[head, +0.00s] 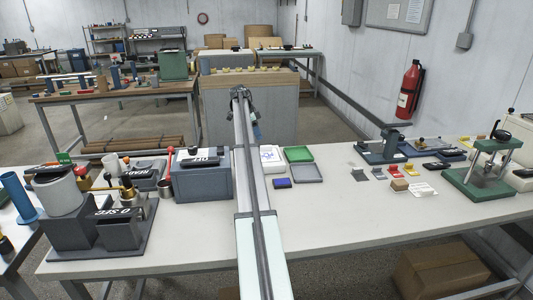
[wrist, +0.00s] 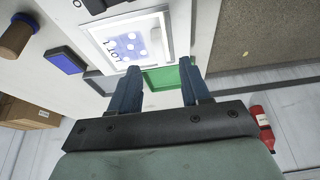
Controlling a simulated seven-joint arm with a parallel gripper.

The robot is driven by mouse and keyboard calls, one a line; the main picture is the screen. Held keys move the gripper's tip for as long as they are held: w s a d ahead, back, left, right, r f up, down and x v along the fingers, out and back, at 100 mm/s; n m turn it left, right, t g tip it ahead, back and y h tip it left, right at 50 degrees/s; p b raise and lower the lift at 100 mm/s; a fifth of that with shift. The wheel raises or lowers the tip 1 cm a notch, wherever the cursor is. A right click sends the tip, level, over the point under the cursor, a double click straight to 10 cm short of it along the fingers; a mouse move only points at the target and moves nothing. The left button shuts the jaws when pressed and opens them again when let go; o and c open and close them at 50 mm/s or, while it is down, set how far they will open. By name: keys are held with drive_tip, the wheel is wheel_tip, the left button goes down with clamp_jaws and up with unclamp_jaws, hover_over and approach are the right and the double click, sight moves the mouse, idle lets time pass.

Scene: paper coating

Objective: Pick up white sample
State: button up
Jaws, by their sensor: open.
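A white sheet with a blue print and pale round spots (wrist: 128,46) lies in a white frame or tray in the wrist view. In the head view the same white item (head: 271,157) lies on the table, just right of my arm. A small white card (head: 423,189) lies farther right; I cannot tell for certain which is the white sample. My gripper (wrist: 160,72) is open and empty, with two blue fingers apart. In the wrist view its fingertips are below the printed sheet in the picture, over the green tray.
A green tray (head: 299,154), a grey tray (head: 307,173) and a blue pad (head: 283,183) sit beside the white item. A dark grey box machine (head: 202,180) stands left of my arm. A green press (head: 481,180) stands at right. The front middle-right table (head: 345,220) is clear.

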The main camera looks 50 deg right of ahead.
sight(264, 146)
drive_tip(key=shift+x, duration=3.45)
clamp_jaws()
